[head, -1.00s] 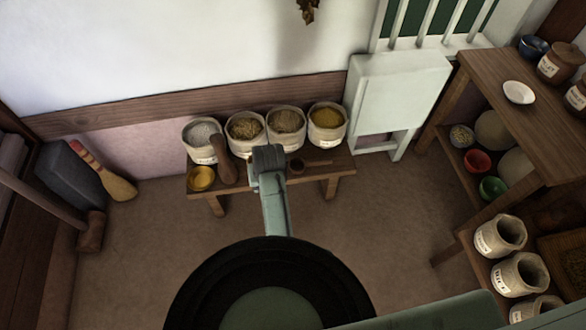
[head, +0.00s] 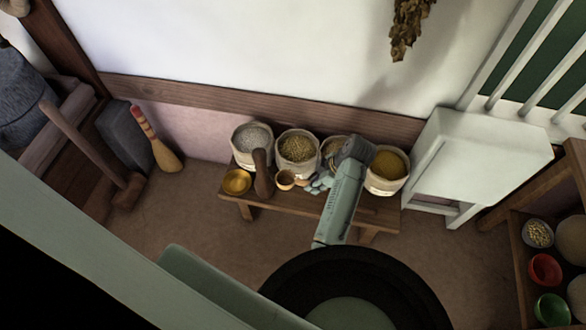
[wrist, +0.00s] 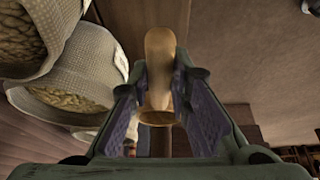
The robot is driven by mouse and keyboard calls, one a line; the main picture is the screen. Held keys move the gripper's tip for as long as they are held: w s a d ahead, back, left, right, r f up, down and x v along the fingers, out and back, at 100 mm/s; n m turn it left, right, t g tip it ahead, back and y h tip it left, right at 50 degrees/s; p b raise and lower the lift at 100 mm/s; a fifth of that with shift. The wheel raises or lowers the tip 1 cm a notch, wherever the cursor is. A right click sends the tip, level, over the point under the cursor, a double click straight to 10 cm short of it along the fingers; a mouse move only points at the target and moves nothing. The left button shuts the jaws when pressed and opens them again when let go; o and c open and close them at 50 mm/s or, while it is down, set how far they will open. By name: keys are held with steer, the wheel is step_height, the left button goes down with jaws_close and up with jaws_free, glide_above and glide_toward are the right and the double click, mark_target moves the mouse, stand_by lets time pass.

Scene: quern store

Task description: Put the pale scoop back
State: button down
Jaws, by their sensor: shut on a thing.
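The pale scoop (wrist: 160,62) is a light tan wooden piece between my gripper's fingers in the wrist view. An oval rim shows at its near end. My gripper (wrist: 157,105) is shut on it. In the head view my gripper (head: 319,184) is over the bench, in front of the grain sacks. A small tan cup shape (head: 286,179), probably the scoop's bowl, shows just left of the fingers. My arm hides much of the third sack (head: 331,150). Whether the scoop touches the bench is unclear.
The low bench (head: 372,216) also bears a grey-filled sack (head: 251,143), another grain sack (head: 297,152), a yellow-filled sack (head: 387,170), a dark wooden tool (head: 263,172) and a yellow bowl (head: 237,182). A white cabinet (head: 480,150) stands right. Floor in front is open.

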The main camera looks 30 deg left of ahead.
step_height(320, 180, down, 5)
steer(key=shift+a, duration=0.15)
steer(key=shift+f+p, duration=0.3)
steer(key=shift+f, duration=2.2)
steer(key=shift+f, duration=0.1)
steer(key=c, duration=1.5)
jaws_free()
